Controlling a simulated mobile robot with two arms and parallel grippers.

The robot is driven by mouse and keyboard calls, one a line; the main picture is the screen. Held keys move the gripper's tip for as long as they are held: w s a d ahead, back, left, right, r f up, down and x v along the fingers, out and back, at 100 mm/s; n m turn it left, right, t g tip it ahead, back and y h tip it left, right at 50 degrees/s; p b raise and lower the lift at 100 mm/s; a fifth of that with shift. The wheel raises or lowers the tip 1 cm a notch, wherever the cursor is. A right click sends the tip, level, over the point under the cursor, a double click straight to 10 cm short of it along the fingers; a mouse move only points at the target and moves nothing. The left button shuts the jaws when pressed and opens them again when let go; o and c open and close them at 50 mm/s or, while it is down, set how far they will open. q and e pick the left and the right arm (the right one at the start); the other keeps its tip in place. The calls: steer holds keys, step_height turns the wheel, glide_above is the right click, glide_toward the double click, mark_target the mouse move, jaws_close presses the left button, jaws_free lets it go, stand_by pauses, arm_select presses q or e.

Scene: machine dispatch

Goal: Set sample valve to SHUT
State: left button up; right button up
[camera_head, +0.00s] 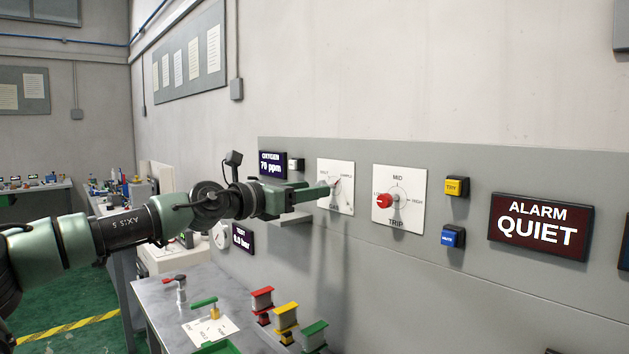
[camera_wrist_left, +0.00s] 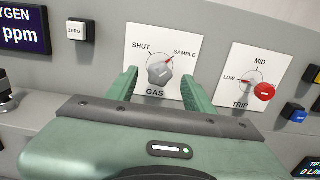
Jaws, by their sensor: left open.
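The sample valve is a grey knob (camera_wrist_left: 160,72) on a white plate (camera_wrist_left: 141,47) marked SHUT, SAMPLE and GAS. Its red pointer is turned up and right toward SAMPLE. My left gripper (camera_wrist_left: 159,76) is open, with one green finger on each side of the knob in the left wrist view. Whether the fingers touch the knob cannot be told. In the head view the left gripper (camera_head: 326,191) reaches the plate (camera_head: 346,172) and hides most of the knob. My right gripper is not in view.
Right of the plate is a TRIP dial (camera_head: 384,201) with a red knob at LOW. Yellow (camera_head: 456,186) and blue (camera_head: 453,236) buttons and an ALARM QUIET display (camera_head: 540,225) follow. An oxygen display (camera_head: 272,164) is left. A bench (camera_head: 165,316) with coloured handles stands below.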

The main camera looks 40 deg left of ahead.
arm_select(q)
steer(key=shift+w+p, duration=0.4)
steer(key=shift+w, duration=0.55)
jaws_close()
